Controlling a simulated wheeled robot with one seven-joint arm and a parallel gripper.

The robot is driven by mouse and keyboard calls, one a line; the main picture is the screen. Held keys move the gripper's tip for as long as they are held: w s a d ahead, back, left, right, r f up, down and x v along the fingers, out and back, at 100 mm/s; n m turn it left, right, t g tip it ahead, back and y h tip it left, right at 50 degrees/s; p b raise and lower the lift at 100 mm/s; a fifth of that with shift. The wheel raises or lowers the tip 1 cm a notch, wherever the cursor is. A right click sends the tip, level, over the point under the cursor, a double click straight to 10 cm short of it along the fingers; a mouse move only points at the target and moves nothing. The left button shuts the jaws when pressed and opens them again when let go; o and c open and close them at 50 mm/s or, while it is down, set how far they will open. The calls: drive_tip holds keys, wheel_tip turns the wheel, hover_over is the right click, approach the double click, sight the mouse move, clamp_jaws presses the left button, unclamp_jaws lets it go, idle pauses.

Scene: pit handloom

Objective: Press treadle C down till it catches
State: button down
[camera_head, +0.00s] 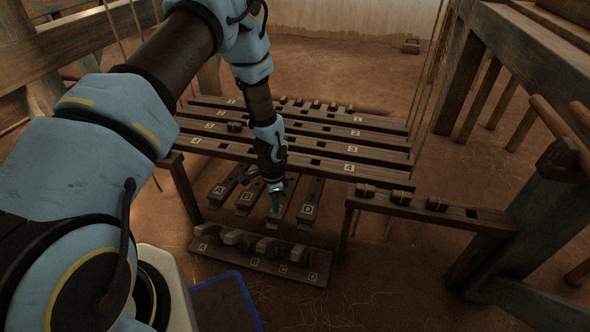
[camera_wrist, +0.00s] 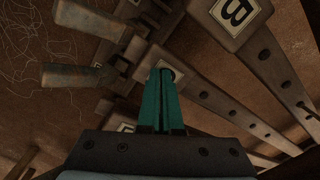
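Treadle C (camera_head: 273,222) lies between treadle B (camera_head: 246,197) and treadle D (camera_head: 308,207) in the head view. Its front end looks a little lower than theirs. My gripper (camera_head: 276,206) points down at it, and the teal fingers cover part of treadle C. In the wrist view, the fingers of my gripper (camera_wrist: 164,78) are together with nothing between them. Their tips are at the label end of treadle C (camera_wrist: 178,74), seemingly touching it, and hide most of the label. The catch board (camera_head: 268,268), with several wooden catches, stands in front. I cannot tell whether treadle C is caught.
Treadle A (camera_head: 220,189) is left of B. The slatted loom frame (camera_head: 335,150) spans above the treadles, close to my wrist. A bench with dark blocks (camera_head: 437,204) is at right. A blue-edged panel (camera_head: 226,301) lies front left. The floor right of the catch board is clear.

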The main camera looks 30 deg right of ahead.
drive_tip(key=shift+f+b, duration=2.2)
drive_tip(key=shift+f, duration=1.8)
drive_tip(key=shift+r, duration=0.1)
drive_tip(key=shift+r+p, duration=2.15)
drive_tip(key=shift+r, duration=0.35)
